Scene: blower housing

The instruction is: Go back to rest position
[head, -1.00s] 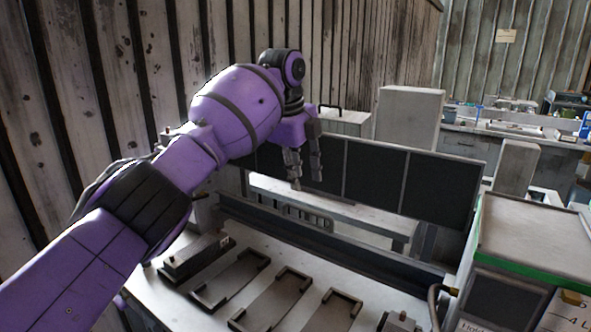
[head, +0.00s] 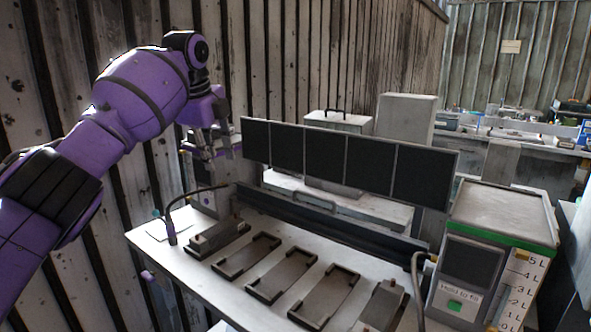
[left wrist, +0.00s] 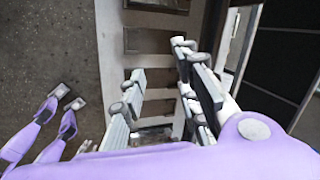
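My left gripper (head: 212,150) hangs at the end of my purple left arm, at the left in the head view. It is above the back left of the workbench (head: 180,262), in front of the plank wall. In the left wrist view its two grey fingers (left wrist: 165,92) stand apart with nothing between them, so it is open and empty. The bench and its cradles lie below it.
Several dark cradles (head: 281,283) line the bench; the ones at both ends hold blocks. A dark panel row (head: 345,160) stands behind. A dispenser with a litre scale (head: 500,235) is at the right. A thin bent stalk (head: 172,232) stands at the bench's left end.

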